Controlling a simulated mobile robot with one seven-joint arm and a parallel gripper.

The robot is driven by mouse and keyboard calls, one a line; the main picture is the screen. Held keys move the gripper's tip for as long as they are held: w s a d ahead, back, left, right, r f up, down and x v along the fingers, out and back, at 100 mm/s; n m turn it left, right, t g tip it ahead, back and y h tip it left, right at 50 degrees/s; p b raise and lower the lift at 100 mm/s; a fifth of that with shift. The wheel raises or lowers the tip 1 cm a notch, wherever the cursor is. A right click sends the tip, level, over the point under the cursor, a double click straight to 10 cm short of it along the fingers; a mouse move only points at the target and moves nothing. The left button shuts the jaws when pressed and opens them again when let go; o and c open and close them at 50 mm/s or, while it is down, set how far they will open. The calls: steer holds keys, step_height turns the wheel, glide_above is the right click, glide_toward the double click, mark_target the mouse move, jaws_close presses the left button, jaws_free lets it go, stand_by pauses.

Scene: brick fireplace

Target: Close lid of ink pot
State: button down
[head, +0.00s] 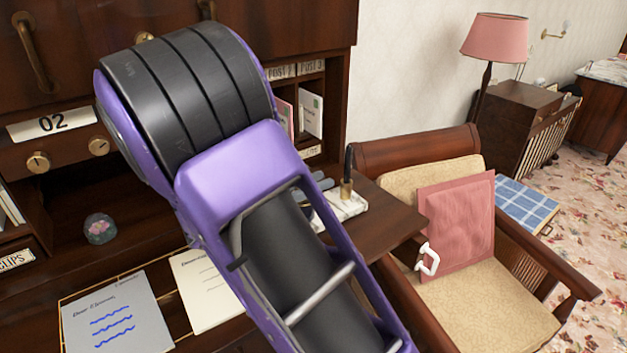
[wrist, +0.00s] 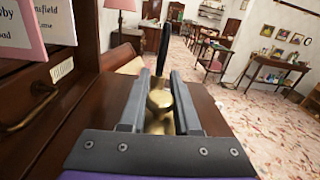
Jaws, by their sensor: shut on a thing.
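The brass ink pot (wrist: 159,101) shows in the wrist view between the two grey fingers of my gripper (wrist: 160,76). The fingers are shut on its brass part, with a rounded top showing between them. I cannot tell clearly whether the lid is up or down. A black upright pen-like piece (wrist: 164,50) stands just beyond the fingertips. In the head view, the black piece rises from a brass holder (head: 346,190) on a white marble base (head: 347,206). My arm hides most of the pot there; the grey fingertips (head: 323,183) show beside the holder.
The dark wooden desk (head: 385,215) has pigeonholes with letters (head: 311,112) behind my arm. Written sheets (head: 117,315) and a glass paperweight (head: 100,229) lie at left.

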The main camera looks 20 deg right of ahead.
steer(key=shift+s+f+m, duration=0.15)
steer(key=shift+m, duration=0.35)
steer(key=c, duration=0.6)
jaws_free()
steer(key=v, duration=1.7)
steer(key=shift+a, duration=0.25)
